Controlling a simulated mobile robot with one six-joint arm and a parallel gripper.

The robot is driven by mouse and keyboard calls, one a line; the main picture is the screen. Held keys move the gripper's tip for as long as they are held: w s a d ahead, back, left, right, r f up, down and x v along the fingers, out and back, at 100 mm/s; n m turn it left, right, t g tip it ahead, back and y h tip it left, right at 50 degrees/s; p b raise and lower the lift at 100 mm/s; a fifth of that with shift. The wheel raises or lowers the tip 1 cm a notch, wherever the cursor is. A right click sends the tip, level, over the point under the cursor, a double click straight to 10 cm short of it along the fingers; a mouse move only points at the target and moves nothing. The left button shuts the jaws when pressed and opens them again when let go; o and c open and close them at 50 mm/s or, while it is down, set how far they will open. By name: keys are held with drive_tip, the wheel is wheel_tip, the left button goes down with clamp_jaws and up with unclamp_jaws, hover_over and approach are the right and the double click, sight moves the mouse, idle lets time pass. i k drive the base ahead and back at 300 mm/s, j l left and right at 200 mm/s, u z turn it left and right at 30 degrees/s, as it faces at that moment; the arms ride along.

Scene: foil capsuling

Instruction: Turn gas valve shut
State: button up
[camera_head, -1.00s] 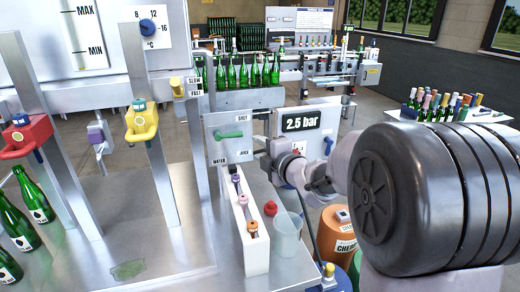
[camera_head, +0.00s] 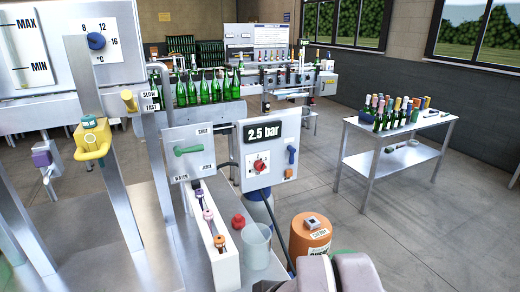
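A grey panel with a black "2.5 bar" display (camera_head: 263,132) stands in the middle of the view. Below the display is a round red knob on a white plate (camera_head: 260,164); its markings are too small to read. No label shows which of these is the gas valve. My gripper is not in view; only grey parts of my arm show at the bottom edge, below and right of the panel.
Left of it is a panel with a green lever (camera_head: 191,150) marked SHUT, WATER and JUICE. Below stand a white rack (camera_head: 223,262), a clear beaker (camera_head: 256,247) and an orange drum (camera_head: 310,240). A bottle table (camera_head: 368,163) is at right. Floor before it is clear.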

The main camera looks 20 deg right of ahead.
sight(291, 150)
drive_tip(key=i+l, duration=0.15)
drive_tip(key=l, duration=0.2)
drive_tip(key=i+l, duration=0.2)
drive_tip(key=l, duration=0.2)
drive_tip(key=i+l, duration=0.15)
drive_tip(key=l, duration=0.2)
drive_tip(key=i+l, duration=0.2)
drive_tip(key=l, duration=0.2)
